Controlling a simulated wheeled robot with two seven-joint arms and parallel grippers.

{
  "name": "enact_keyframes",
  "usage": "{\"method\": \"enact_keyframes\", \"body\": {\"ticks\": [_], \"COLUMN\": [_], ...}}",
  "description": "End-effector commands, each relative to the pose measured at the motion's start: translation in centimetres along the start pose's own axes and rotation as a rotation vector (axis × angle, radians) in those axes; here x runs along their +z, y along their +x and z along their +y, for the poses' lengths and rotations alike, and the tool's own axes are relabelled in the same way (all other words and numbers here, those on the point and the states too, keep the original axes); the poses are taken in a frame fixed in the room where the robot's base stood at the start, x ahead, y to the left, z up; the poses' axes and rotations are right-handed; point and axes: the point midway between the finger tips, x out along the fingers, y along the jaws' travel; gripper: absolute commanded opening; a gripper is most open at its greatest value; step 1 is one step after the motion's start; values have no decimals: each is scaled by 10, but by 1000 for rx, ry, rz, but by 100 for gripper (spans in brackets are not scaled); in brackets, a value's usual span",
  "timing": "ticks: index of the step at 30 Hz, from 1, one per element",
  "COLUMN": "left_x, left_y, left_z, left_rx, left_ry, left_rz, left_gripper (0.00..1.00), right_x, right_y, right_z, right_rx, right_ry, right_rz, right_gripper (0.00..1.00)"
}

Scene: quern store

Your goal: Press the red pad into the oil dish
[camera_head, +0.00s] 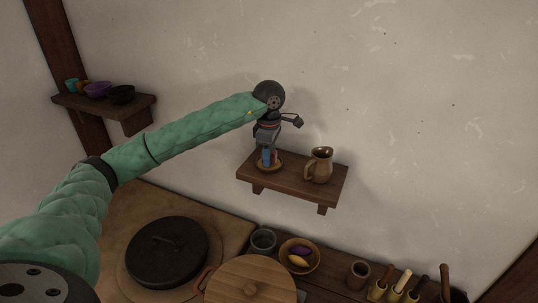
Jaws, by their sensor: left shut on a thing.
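My left gripper (268,155) reaches from the left and points down at the wall shelf. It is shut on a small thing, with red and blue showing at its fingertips. The red bit, which looks like the red pad (273,157), is small and partly hidden by the fingers. The oil dish (262,167), a shallow brownish dish, sits on the left part of the shelf right under the fingertips. I cannot tell whether the pad touches the inside of the dish. My right gripper is not in view.
The wooden wall shelf (294,183) also carries a brown jug (319,166) close to the right of the dish. Below stand a dark round lidded piece (167,252), a wooden lid (250,284), a grey cup (263,241) and a bowl (312,257). Another shelf (137,108) holds bowls.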

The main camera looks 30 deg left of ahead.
Motion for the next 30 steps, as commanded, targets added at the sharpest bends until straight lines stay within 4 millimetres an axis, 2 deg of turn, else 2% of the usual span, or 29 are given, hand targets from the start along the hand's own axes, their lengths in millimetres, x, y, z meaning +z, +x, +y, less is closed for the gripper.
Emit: {"method": "enact_keyframes", "body": {"ticks": [18, 30], "left_x": [0, 0], "left_y": [2, -22], "left_z": [-1, 0], "left_rx": [-4, -2], "left_ry": [1, 0], "left_rz": [1, 0], "left_gripper": [18, 18], "right_x": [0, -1], "right_y": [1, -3], "right_z": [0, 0], "right_rx": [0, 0], "right_ry": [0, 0], "right_rz": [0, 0], "right_gripper": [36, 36]}}
